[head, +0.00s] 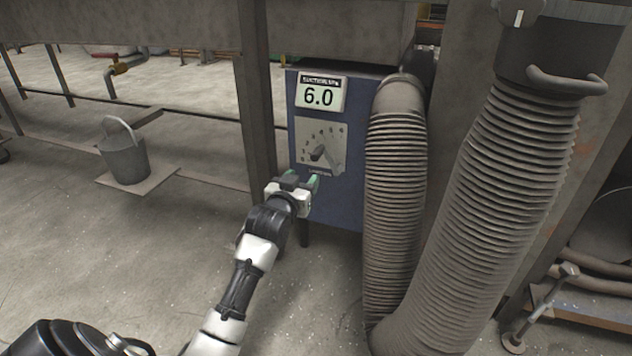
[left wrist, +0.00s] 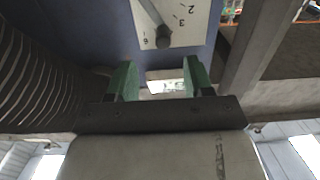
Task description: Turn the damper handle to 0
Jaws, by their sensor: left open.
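The damper handle (head: 318,153) is a dark lever on a pale dial plate (head: 334,140) with numbers, on the front of a blue box (head: 352,205). The display (head: 320,94) above the dial reads 6.0. My left gripper (head: 304,180) is just below the dial, open and empty. In the left wrist view the green fingertips (left wrist: 155,82) stand apart, and the handle (left wrist: 163,40) shows beyond the gap between them, not touched. The dial plate (left wrist: 188,18) is partly cut off there. My right gripper is not in view.
A ribbed hose (head: 395,190) stands right beside the blue box, with a larger ribbed hose (head: 485,200) further right. A metal post (head: 256,110) rises left of the box. The floor left of the arm is open.

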